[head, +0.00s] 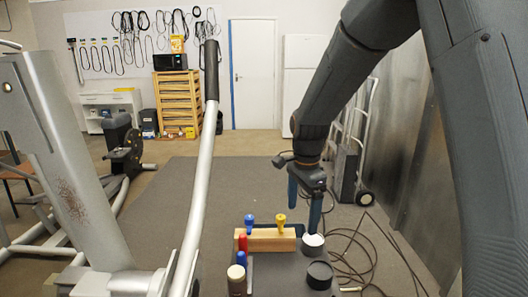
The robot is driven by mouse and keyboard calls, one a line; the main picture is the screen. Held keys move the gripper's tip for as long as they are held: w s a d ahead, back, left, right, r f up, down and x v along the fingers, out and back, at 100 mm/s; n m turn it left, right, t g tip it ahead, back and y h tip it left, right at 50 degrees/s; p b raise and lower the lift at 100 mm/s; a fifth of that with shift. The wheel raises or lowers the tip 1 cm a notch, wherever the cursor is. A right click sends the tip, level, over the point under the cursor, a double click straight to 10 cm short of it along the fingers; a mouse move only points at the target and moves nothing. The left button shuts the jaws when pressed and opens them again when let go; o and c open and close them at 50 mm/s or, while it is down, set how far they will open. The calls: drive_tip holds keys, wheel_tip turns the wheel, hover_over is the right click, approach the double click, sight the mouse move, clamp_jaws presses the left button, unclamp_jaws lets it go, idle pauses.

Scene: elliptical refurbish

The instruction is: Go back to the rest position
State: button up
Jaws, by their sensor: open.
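My gripper (304,215) hangs from the arm on the right of the head view, pointing down with its two dark blue fingers apart. It is open, and nothing shows between the fingers. Its right fingertip is just above or in front of a white-topped round item (313,241) in the picture; I cannot tell whether they touch. A wooden block (268,241) with a blue-topped peg (249,220) and a yellow-topped peg (280,219) stands to the left of the gripper.
A black round container (320,272) stands at the front right. A hand truck (348,165) and loose cables (372,255) are right.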

drive_tip(key=s+d+f+n, duration=0.1)
drive_tip(key=s+d+n, duration=0.3)
drive_tip(key=s+n, duration=0.3)
drive_tip(key=s+d+f+n, duration=0.2)
drive_tip(key=s+d+n, duration=0.2)
drive_tip(key=s, duration=0.9)
drive_tip(key=n, duration=0.3)
drive_tip(key=shift+s+f+t, duration=0.15)
drive_tip(key=shift+s+t, duration=0.15)
drive_tip(key=shift+t, duration=0.1)
